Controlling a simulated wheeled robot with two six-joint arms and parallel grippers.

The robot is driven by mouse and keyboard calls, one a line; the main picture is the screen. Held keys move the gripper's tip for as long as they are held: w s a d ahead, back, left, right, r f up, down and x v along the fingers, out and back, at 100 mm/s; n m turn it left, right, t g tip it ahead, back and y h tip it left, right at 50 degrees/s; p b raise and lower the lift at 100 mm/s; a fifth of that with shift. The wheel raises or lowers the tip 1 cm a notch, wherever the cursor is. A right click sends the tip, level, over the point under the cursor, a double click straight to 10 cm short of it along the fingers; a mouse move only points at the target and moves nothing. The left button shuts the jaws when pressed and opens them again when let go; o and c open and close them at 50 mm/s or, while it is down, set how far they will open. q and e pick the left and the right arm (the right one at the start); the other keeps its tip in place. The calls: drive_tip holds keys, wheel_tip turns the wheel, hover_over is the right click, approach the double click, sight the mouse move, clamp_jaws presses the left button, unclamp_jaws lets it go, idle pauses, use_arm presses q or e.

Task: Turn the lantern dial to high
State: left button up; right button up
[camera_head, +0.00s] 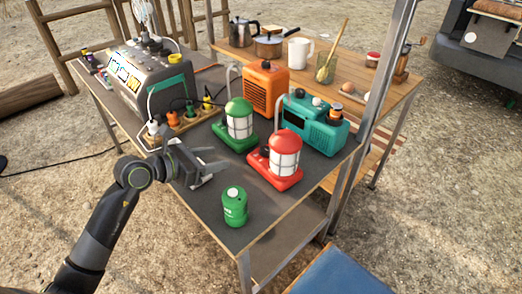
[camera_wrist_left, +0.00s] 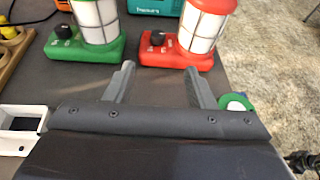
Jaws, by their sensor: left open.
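Two lanterns stand on the dark table. The green lantern (camera_head: 238,125) is further back and left, and the red lantern (camera_head: 283,160) is nearer and right. Small labels are too small to read. My left gripper (camera_head: 218,168) is open and empty, left of the red lantern and in front of the green one. In the left wrist view its fingers (camera_wrist_left: 158,82) point toward the lanterns, apart from both. My right gripper is not in view.
A green canister (camera_head: 234,207) stands near the table's front edge, close to my gripper. A power station (camera_head: 148,80), a wooden socket strip (camera_head: 190,121), an orange heater (camera_head: 265,88) and a teal radio (camera_head: 315,123) stand behind. A metal post (camera_head: 385,80) rises at the right.

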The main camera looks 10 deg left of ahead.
use_arm(q)
approach(263, 149)
drive_tip(key=x, duration=0.3)
drive_tip(key=shift+d, duration=0.2)
drive_tip(key=x, duration=0.4)
drive_tip(key=shift+w+d+f, duration=0.1)
drive_tip(key=shift+w+f, duration=0.05)
drive_tip(key=shift+w, duration=0.1)
drive_tip(key=shift+w+d+f, duration=0.25)
drive_tip(key=shift+w+d, duration=0.1)
drive_tip(key=shift+w, duration=0.1)
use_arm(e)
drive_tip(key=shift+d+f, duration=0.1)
